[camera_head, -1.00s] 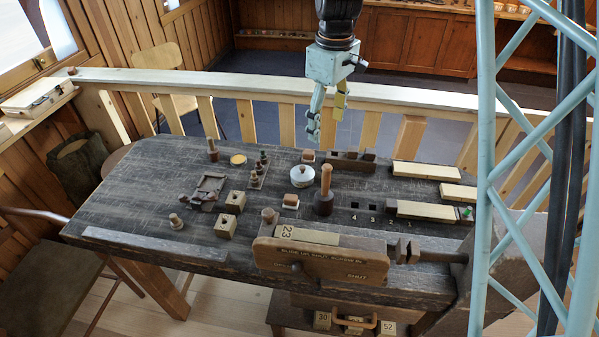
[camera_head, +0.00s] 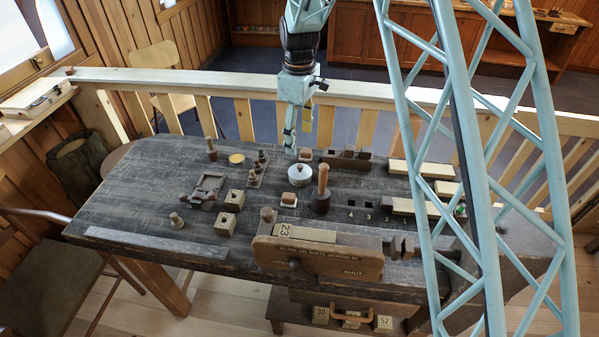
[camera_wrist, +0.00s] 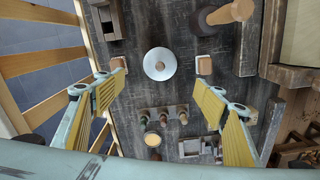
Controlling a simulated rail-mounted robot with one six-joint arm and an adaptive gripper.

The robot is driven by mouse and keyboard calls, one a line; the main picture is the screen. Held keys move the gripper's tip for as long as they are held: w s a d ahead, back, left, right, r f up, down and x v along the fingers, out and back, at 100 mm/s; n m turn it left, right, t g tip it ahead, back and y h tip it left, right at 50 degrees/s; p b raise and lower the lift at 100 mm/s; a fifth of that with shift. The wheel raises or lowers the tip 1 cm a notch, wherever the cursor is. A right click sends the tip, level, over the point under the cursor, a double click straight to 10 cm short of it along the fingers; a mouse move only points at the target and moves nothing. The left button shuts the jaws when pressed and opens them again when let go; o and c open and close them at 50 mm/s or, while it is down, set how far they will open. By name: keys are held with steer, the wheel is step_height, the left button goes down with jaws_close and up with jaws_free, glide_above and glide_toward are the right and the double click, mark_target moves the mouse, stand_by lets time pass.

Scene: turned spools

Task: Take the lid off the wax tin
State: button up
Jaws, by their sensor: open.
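A round pale tin (camera_head: 300,175) with a flat lid and a small dark knob stands upright on the dark workbench (camera_head: 130,205); I take it for the wax tin. From above, the tin (camera_wrist: 160,63) shows as a disc, the lid in place. My gripper (camera_head: 297,140) hangs above and slightly behind the tin, pointing down, apart from it. In the wrist view my gripper (camera_wrist: 160,82) has its two yellow-padded fingers spread wide, one to each side of the tin's column, with nothing between them. The tin's lower body is hidden in the wrist view.
Small blocks stand behind (camera_head: 305,154) and before (camera_head: 289,199) the tin. A wooden-handled mallet-like tool (camera_head: 322,190) rises close to its right. A yellow-topped round dish (camera_head: 237,159) and a small rack of pegs (camera_head: 258,170) lie left.

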mark_target(300, 166)
steer(key=shift+f, duration=0.15)
steer(key=shift+f, duration=4.15)
steer(key=shift+f, duration=0.15)
steer(key=shift+d+f+b, duration=0.1)
steer(key=shift+f+b, duration=0.25)
steer(key=shift+f, duration=2.1)
steer(key=shift+c, duration=0.8)
steer(key=c, duration=0.7)
